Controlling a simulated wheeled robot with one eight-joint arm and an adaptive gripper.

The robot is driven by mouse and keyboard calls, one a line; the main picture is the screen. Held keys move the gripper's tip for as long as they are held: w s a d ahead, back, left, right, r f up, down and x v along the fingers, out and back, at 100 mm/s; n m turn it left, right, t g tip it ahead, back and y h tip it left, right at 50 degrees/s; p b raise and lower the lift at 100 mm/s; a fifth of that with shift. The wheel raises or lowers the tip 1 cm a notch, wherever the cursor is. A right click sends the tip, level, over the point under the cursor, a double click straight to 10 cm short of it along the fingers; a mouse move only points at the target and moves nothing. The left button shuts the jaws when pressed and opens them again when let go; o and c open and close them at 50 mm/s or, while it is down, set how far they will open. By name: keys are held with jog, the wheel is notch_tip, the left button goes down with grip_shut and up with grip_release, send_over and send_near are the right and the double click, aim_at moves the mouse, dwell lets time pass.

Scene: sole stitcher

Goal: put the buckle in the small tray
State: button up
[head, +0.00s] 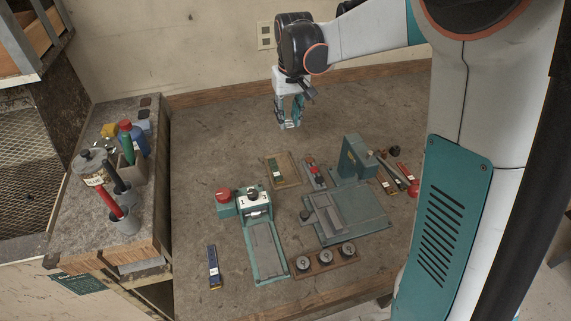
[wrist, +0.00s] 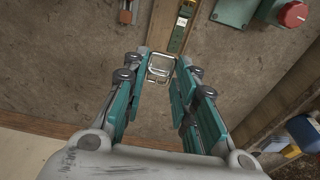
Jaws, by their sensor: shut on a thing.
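My gripper (head: 290,122) is raised over the back of the workbench. In the wrist view its fingers (wrist: 160,72) are closed on the buckle (wrist: 159,56), a silver wire-like rectangular frame held at the fingertips. In the head view the buckle is too small to make out clearly. A small wooden tray (head: 293,181) lies on the bench, in front of and below my gripper. It holds a green strip with a pale label. The tray also shows in the wrist view (wrist: 162,22), beyond the buckle, with the green strip (wrist: 181,30) in it.
A teal press with a red button (head: 222,195) stands left of the tray. A red-topped tool (head: 312,172) and a teal machine (head: 355,160) stand right of it. A wooden holder with dark discs (head: 325,260) lies in front. The bench's back left is clear.

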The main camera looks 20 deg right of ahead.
notch_tip(320, 180, down, 12)
jog(key=b, duration=0.3)
grip_shut()
jog(key=shift+f+b, duration=0.9)
jog(key=shift+f, duration=1.7)
jog(key=shift+f+b, duration=0.45)
jog(key=shift+f, duration=0.1)
jog(key=shift+f, duration=0.1)
jog(key=o, duration=0.8)
grip_release()
